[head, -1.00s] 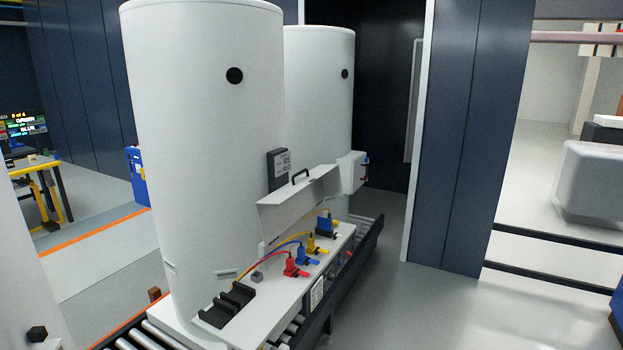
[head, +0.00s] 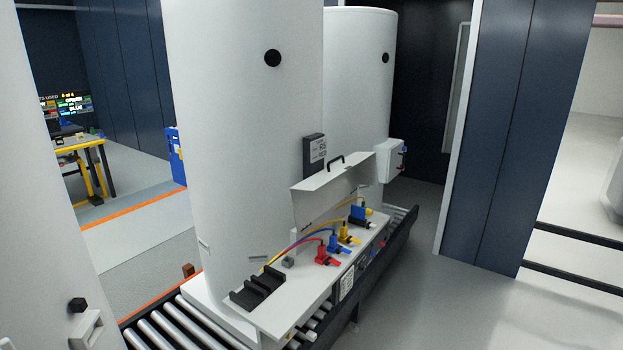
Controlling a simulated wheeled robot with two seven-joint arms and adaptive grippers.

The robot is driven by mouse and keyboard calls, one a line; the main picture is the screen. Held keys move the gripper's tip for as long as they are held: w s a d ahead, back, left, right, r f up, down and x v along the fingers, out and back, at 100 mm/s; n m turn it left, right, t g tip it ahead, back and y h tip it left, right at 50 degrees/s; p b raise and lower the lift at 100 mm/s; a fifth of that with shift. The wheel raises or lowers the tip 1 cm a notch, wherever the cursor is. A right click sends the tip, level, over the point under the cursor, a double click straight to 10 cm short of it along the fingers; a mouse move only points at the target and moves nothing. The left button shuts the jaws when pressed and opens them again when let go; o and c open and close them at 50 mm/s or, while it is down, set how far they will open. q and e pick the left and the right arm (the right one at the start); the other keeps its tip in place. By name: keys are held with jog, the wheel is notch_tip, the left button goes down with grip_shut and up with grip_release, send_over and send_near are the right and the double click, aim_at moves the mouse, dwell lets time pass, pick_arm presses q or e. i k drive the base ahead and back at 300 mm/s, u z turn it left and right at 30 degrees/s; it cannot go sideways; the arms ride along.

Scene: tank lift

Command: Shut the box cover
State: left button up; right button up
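The white box cover (head: 335,190) stands raised and open, with a dark handle (head: 334,162) on its top edge. Below it is the open box panel (head: 305,300), a white shelf in front of a tall white tank (head: 240,130). Red (head: 327,252), yellow (head: 347,234) and blue (head: 358,212) connectors stand on the panel, with coloured cables running back to the left. A black block with slots (head: 257,291) sits at the panel's near left end. Neither of my grippers is in view.
The tank stands on a roller conveyor (head: 165,325). A second white tank (head: 365,80) is behind it, with a small white box (head: 390,158) on its side. Grey floor (head: 440,290) is clear at the right, before a dark wall panel (head: 510,140).

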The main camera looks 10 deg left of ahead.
aim_at(310, 197)
jog(key=u, duration=0.4)
jog(key=i, duration=1.15)
jog(key=u, duration=0.7)
